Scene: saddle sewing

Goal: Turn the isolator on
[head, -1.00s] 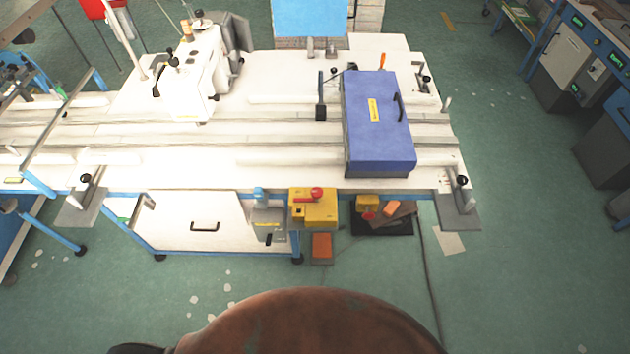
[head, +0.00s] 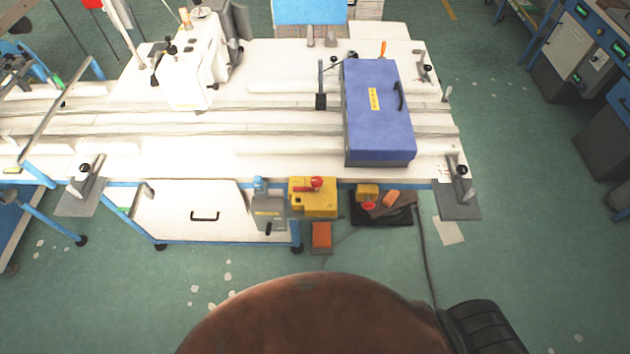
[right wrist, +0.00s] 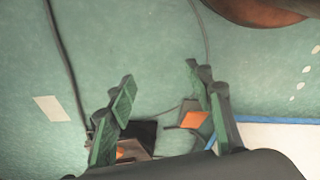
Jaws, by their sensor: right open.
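A yellow box with a red handle on top (head: 322,207), apparently the isolator, is mounted at the table's front edge in the head view. I cannot tell its switch position. Beside it on the left is a grey box with a blue top (head: 268,212). A smaller yellow box with a red button (head: 367,192) is to its right. My right gripper (right wrist: 162,88) shows in the right wrist view, open and empty above the green floor. It is apart from the boxes; neither gripper shows in the head view.
The white table (head: 250,150) carries a blue case (head: 378,130) and a white sewing machine (head: 190,75). Below its front edge are an orange pedal (head: 321,235) and a dark pedal plate (head: 385,218). A cable (head: 425,260) runs across the floor. The floor in front is mostly clear.

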